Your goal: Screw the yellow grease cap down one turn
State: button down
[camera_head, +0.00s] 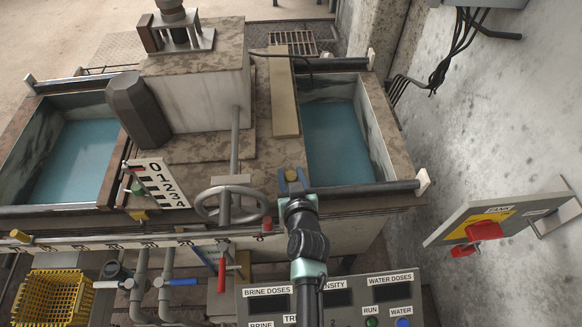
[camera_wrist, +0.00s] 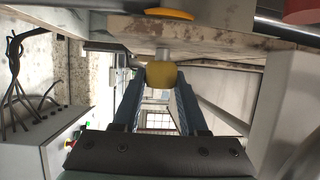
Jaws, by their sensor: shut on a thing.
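The yellow grease cap (camera_wrist: 161,75) is a small rounded cap in the middle of the wrist view, between the tips of my gripper's two blue-grey fingers. A pale grey stem (camera_wrist: 162,54) shows just beyond it; whether the threads are engaged is hidden. My gripper (camera_wrist: 159,88) is shut on the cap. In the head view, my gripper (camera_head: 292,182) is at the front edge of the tank frame, right of the grey handwheel, with the yellow-brown cap (camera_head: 291,175) showing between its fingers.
The grey handwheel (camera_head: 231,204) stands close left of my arm. A control panel (camera_head: 330,300) lies below it. A red rotary switch (camera_head: 484,230) is on the right wall. Blue-water tanks (camera_head: 335,135) lie beyond. A yellow disc (camera_wrist: 170,14) shows above the cap.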

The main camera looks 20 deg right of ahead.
jog(key=shift+f+h+p, duration=0.1)
jog(key=shift+h+p, duration=0.2)
jog(key=shift+p, duration=0.2)
jog(key=shift+c, duration=2.2)
grip_release()
jog(key=shift+s, duration=0.1)
jog(key=shift+s+a+r, duration=0.1)
jog(key=shift+s+r, duration=0.1)
jog(key=p+v, duration=0.4)
jog(key=v, duration=0.8)
jog(key=shift+s+p, duration=0.15)
jog(key=shift+p, duration=0.25)
